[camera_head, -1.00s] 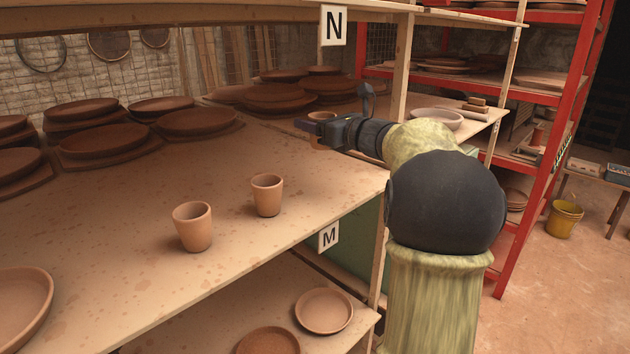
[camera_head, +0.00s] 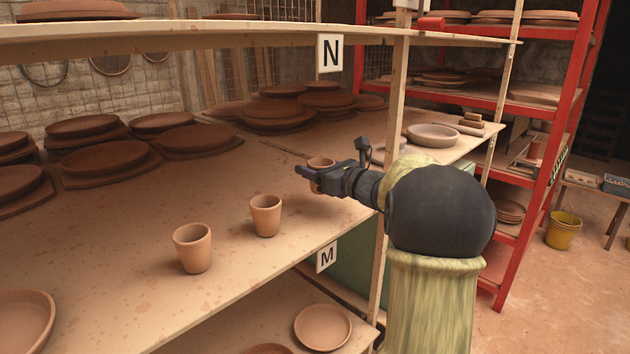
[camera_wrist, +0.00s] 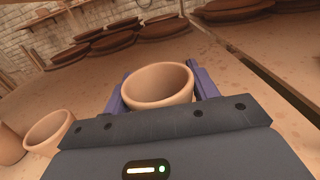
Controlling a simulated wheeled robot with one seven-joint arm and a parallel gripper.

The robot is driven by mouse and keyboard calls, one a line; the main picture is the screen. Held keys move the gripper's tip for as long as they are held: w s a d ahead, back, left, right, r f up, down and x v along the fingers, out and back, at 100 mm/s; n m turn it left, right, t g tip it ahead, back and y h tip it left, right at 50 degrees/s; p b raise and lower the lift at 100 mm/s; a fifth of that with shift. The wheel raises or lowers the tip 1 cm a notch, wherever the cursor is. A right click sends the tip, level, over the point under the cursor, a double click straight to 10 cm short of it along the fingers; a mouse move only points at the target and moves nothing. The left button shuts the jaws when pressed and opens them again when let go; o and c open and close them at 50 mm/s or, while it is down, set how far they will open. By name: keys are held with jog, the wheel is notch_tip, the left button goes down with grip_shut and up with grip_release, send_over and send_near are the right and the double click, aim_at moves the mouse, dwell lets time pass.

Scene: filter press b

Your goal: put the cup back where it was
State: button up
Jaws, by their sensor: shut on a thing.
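My gripper (camera_head: 312,175) is shut on a terracotta cup (camera_head: 321,163) over the wooden shelf (camera_head: 120,240) between the N and M signs. In the wrist view the held cup (camera_wrist: 158,84) shows its open rim between the two purple fingers. I cannot tell whether its base touches the shelf. Two similar cups stand upright on the shelf to the left: a nearer cup (camera_head: 193,248) and a middle cup (camera_head: 266,215). The held cup is beyond and right of the middle one, roughly continuing their line.
Stacks of brown plates (camera_head: 105,157) fill the back of the shelf. A wooden post (camera_head: 396,95) and a pale bowl (camera_head: 433,135) are to the right. An upper shelf (camera_head: 200,37) runs overhead. Shelf surface around the cups is clear.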

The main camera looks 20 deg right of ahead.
jog(key=shift+a, duration=0.15)
notch_tip(320, 180, down, 3)
jog(key=shift+f+p, duration=0.1)
jog(key=shift+p, duration=0.65)
jog(key=shift+f, duration=0.3)
jog(key=shift+f, duration=0.1)
jog(key=o, duration=1.1)
jog(key=b+v, duration=0.6)
jog(key=v, duration=0.5)
jog(key=shift+s, duration=0.45)
